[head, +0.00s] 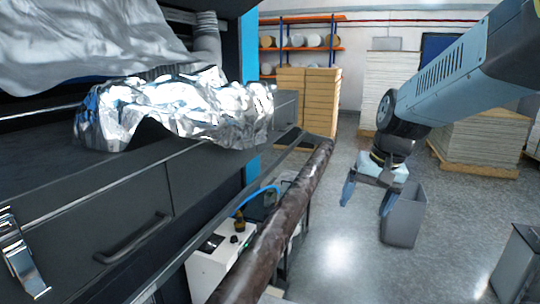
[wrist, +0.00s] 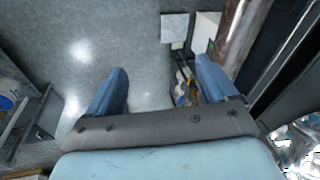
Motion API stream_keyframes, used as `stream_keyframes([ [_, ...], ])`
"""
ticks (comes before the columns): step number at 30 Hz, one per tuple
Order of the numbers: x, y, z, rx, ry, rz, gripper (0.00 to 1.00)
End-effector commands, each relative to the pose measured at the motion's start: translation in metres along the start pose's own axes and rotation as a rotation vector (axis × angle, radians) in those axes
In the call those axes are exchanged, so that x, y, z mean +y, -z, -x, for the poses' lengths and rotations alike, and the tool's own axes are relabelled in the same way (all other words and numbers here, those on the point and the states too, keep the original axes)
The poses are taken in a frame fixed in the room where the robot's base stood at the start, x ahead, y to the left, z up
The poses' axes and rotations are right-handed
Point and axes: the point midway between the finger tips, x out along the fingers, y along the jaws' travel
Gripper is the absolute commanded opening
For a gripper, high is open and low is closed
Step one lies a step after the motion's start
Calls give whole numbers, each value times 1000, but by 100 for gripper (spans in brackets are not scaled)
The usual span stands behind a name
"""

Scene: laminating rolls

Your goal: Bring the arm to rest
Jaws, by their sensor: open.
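My gripper (head: 367,199) hangs at the end of my arm on the right side of the head view, pointing down over the floor. Its two blue fingers are spread apart with nothing between them. In the wrist view the open fingers (wrist: 163,88) frame bare grey floor and a few small items far below. The gripper touches nothing that I can see.
A dark machine with a drawer (head: 115,235) and crumpled silver foil (head: 180,108) fills the left. A long brown roller (head: 275,235) runs beside it. A grey bin (head: 404,217) stands behind the gripper. Stacked boxes (head: 318,100) and pallets (head: 480,143) are farther back. Open floor (head: 345,265) lies between.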

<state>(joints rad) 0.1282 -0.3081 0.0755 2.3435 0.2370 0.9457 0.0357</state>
Motion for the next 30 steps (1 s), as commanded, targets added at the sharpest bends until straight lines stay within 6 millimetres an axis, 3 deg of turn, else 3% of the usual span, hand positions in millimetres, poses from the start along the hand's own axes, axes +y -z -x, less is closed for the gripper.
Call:
stream_keyframes([
  [9, 14, -50, 43, 169, -66, 136, 86],
  [16, 26, -80, 62, 275, -103, 213, 86],
  [22, 33, -93, 69, 321, -120, 246, 86],
  [30, 34, -94, 70, 326, -123, 251, 86],
])
